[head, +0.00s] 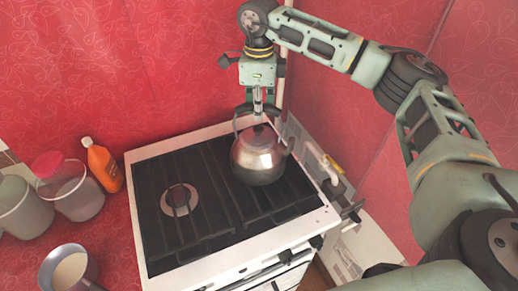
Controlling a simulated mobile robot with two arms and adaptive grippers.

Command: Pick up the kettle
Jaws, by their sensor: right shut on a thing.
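A shiny metal kettle (258,158) with a dark lid knob is over the back right of the black stove top (222,231). It looks upright, and its spout points right. I cannot tell whether its base touches the grate. My right gripper (258,104) comes down from above and is shut on the kettle's handle, at the top of the loop. Its fingertips are small and partly merge with the handle. My left gripper is not in view.
The left burners are clear.

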